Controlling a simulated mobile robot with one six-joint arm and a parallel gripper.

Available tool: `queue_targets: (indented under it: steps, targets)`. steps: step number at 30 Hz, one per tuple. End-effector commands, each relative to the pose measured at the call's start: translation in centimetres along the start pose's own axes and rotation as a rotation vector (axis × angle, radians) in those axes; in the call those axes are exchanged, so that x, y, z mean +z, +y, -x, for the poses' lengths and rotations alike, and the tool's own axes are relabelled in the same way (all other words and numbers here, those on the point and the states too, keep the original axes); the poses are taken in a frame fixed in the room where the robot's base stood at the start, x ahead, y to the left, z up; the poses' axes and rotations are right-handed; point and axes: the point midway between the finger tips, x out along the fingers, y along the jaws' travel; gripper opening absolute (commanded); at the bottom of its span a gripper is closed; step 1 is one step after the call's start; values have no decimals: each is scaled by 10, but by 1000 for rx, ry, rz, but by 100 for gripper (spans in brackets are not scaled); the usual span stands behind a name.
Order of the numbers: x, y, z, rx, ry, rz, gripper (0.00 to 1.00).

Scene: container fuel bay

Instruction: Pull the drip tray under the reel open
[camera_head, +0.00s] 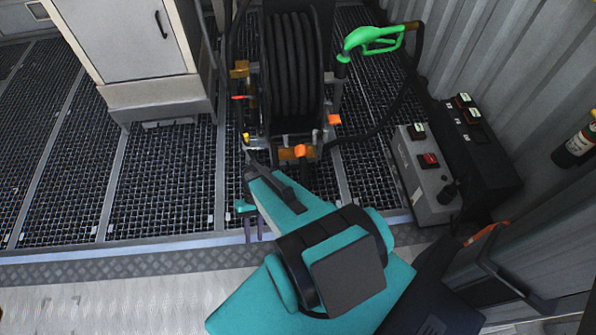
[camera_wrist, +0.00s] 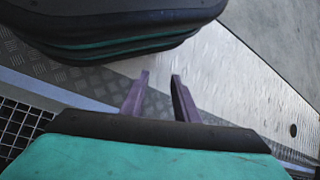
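The black hose reel (camera_head: 291,65) stands on the grated floor at the top middle of the head view. A low frame with orange parts (camera_head: 300,151) is at its foot. I cannot make out the drip tray under it; my arm covers part of that area. My gripper (camera_head: 253,229) hangs in front of the reel, near the front edge of the grating, with its purple fingers pointing down. In the wrist view my gripper (camera_wrist: 160,90) has its two fingers apart with nothing between them. The reel does not show in the wrist view.
A green fuel nozzle (camera_head: 372,39) is right of the reel, its black hose curving down to the floor. A grey control box (camera_head: 425,180) stands at the right by the corrugated wall. A grey cabinet (camera_head: 130,45) stands at the left. The grating (camera_head: 165,180) left of my gripper is clear.

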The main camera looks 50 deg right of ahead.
Motion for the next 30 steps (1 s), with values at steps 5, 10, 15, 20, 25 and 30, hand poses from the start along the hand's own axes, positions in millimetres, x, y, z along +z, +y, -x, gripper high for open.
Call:
queue_targets:
  steps: [5,10,15,20,25,30]
  targets:
    - [-51,21,-10,-158,27,-61,28]
    - [-91,41,-9,-307,64,-108,28]
    - [-130,68,-4,-455,113,-147,28]
    - [-165,100,5,-591,173,-178,28]
    - [-200,141,17,-732,249,-204,28]
    - [-229,190,32,-866,340,-224,28]
